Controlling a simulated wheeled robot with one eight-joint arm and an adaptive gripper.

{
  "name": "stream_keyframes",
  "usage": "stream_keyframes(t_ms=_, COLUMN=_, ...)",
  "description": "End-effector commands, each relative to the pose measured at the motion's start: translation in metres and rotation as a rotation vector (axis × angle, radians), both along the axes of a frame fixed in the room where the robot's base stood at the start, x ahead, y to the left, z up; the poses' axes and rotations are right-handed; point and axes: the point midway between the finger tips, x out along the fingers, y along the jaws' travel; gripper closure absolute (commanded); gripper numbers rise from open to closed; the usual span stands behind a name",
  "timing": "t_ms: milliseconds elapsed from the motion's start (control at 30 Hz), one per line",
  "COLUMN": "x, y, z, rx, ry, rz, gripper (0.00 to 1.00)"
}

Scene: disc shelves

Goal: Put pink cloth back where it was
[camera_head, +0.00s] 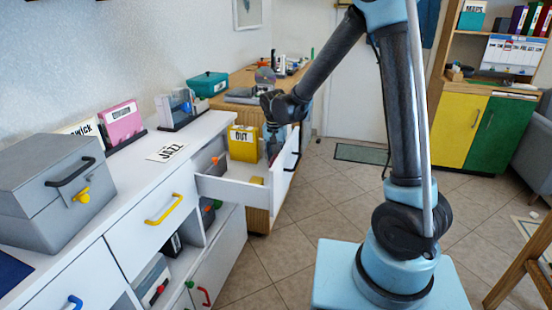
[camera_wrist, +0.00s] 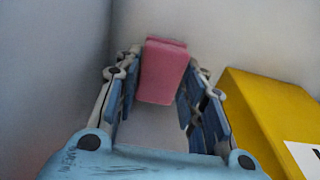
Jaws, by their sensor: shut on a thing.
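The pink cloth (camera_wrist: 162,72) shows in the wrist view as a folded, block-like bundle between my fingertips. My gripper (camera_wrist: 164,68) is shut on it, with one blue finger on each side. In the head view my gripper (camera_head: 273,143) points down into the far end of the open white drawer (camera_head: 229,192). The cloth cannot be made out clearly in the head view. In the wrist view the cloth is close to pale drawer walls; whether it touches the floor or a wall, I cannot tell.
A yellow box (camera_head: 242,143) labelled OUT stands by the drawer's back, and its yellow side (camera_wrist: 270,120) is right of my gripper in the wrist view. A grey lidded box (camera_head: 50,190) and a JAZZ card (camera_head: 167,152) lie on the white cabinet top.

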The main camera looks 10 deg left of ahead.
Motion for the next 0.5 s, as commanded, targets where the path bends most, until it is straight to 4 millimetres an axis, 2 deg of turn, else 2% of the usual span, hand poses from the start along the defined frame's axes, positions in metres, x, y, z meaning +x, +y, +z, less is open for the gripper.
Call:
stream_keyframes(t_ms=33, x=0.0001, y=0.0, z=-0.001, rx=0.0, ry=0.0, rz=0.0, gripper=0.61)
stream_keyframes(t_ms=100, x=0.0001, y=0.0, z=-0.0007, rx=0.0, ry=0.0, rz=0.0, gripper=0.45)
stream_keyframes(t_ms=133, x=0.0002, y=0.0, z=-0.0006, rx=0.0, ry=0.0, rz=0.0, gripper=0.43)
stream_keyframes(t_ms=500, x=0.0001, y=-0.0002, z=0.0012, rx=0.0, ry=0.0, rz=0.0, gripper=0.43)
